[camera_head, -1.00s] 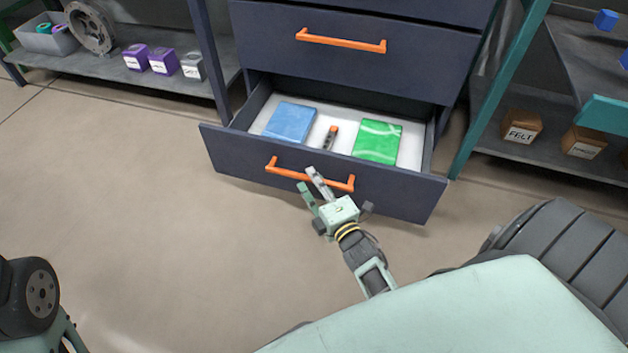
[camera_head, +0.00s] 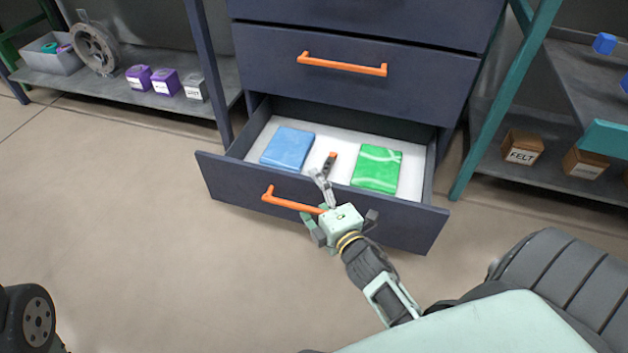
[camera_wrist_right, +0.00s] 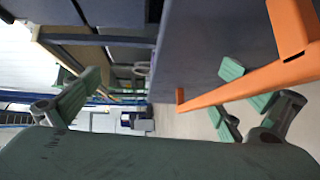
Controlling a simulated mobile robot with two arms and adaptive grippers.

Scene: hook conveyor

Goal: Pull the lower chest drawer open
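The lower chest drawer (camera_head: 240,182) stands well out from the dark blue chest (camera_head: 410,75). Inside lie a blue packet (camera_head: 288,148), a green packet (camera_head: 377,168) and a small orange-and-dark item (camera_head: 330,163). Its orange bar handle (camera_head: 290,203) is partly hidden by my right gripper (camera_head: 314,204), whose fingers are spread on either side of the bar. In the right wrist view the fingers are wide apart, and the handle (camera_wrist_right: 240,85) passes in front of the right-hand finger; firm contact cannot be told. My left gripper is not in view.
The drawer above, with an orange handle (camera_head: 342,66), is shut. A left shelf (camera_head: 130,92) holds purple boxes and a grey bin. A right shelf (camera_head: 545,180) holds brown boxes. The floor (camera_head: 150,240) before the drawer is clear.

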